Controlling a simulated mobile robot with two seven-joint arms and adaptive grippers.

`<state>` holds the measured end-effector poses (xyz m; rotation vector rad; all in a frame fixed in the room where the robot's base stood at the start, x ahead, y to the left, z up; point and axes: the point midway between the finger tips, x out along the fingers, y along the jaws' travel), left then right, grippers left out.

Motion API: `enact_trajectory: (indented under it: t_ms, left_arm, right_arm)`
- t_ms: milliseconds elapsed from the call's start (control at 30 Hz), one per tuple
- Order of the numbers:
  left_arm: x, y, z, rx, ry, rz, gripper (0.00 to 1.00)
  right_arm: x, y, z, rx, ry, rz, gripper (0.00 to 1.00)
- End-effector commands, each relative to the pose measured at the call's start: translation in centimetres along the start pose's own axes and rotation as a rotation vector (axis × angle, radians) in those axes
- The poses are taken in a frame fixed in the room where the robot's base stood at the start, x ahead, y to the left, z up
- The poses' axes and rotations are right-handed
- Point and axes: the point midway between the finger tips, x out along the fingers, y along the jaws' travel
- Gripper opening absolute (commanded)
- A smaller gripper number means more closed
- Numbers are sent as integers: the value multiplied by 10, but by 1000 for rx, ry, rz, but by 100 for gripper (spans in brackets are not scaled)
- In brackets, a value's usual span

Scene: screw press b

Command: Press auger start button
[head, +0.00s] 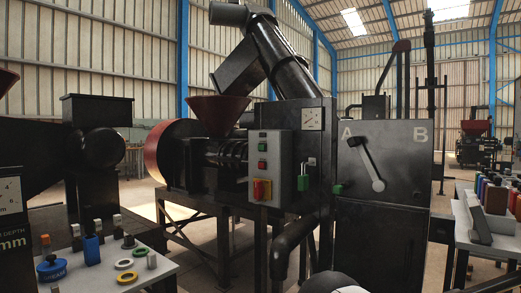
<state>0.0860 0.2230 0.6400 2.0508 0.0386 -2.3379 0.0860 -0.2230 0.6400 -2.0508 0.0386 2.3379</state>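A grey control box (284,165) is mounted on the front of the dark screw press, near the middle of the head view. Its face carries a column of small coloured buttons (262,148), with a larger red and yellow switch (262,189) below them. The labels are too small to read, so I cannot tell which is the auger start button. Neither of my grippers is clearly in view.
A red hopper (218,114) tops the press. A panel (395,155) marked A and B with a lever stands at right. A small-parts table (165,272) is at front left, and another table (472,240) with coloured items is at right. A thick dark pipe (284,252) stands below the box.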

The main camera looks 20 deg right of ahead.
Motion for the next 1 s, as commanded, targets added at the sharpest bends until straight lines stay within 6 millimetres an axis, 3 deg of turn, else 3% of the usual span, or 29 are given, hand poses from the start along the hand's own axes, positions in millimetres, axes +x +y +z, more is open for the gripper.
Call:
enact_trajectory:
  t_ms: [33, 100, 1000]
  left_arm:
    - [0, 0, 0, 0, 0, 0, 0]
    - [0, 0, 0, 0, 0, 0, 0]
    - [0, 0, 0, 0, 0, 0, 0]
  right_arm:
    - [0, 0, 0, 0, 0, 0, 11]
    - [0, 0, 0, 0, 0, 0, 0]
    - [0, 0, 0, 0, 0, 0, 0]
